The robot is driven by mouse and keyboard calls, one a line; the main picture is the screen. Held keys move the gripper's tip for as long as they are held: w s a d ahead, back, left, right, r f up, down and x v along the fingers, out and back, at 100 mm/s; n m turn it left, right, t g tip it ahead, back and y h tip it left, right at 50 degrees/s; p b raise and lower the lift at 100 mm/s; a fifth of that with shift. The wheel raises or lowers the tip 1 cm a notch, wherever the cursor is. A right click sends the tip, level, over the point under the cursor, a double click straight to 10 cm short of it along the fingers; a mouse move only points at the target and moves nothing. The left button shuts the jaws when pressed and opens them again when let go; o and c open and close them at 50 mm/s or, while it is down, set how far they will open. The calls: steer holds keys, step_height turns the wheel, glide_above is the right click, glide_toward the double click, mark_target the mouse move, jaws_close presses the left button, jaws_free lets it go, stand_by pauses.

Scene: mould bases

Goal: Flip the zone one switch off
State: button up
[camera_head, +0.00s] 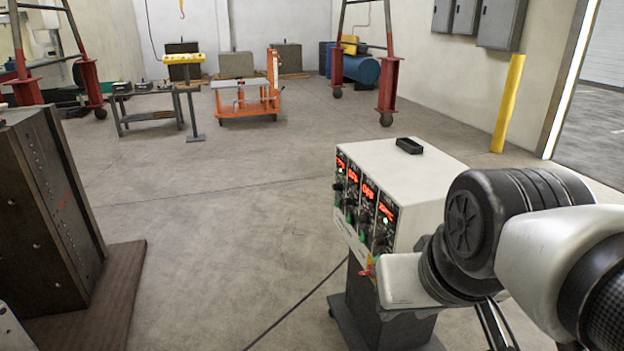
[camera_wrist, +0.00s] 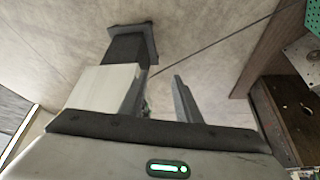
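The white control box (camera_head: 425,185) stands on a dark pedestal (camera_head: 365,300). Its front panel, facing left, has several modules in a row with lit red displays, dark knobs and small green parts. The leftmost module (camera_head: 341,175) has its display lit; its lettering and switch position are too small to tell. My gripper (camera_head: 485,310) is low at the right, on the near side of the box, partly hidden by my arm. In the wrist view, my gripper (camera_wrist: 180,85) shows two grey fingers close together beside the white box (camera_wrist: 103,88). I see nothing held between them.
A small black tray (camera_head: 409,146) lies on the box top. A large dark mould block (camera_head: 45,205) stands on a brown base at the left. A cable runs across the floor. Open floor (camera_head: 220,210) lies between block and box.

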steer(key=shift+r, duration=0.1)
steer(key=c, duration=0.3)
step_height(320, 180, up, 28)
steer(key=p, duration=2.8)
steer(key=shift+r+p, duration=0.25)
steer(key=shift+p, duration=0.1)
jaws_close()
steer(key=shift+f, duration=0.15)
steer(key=shift+d, duration=0.1)
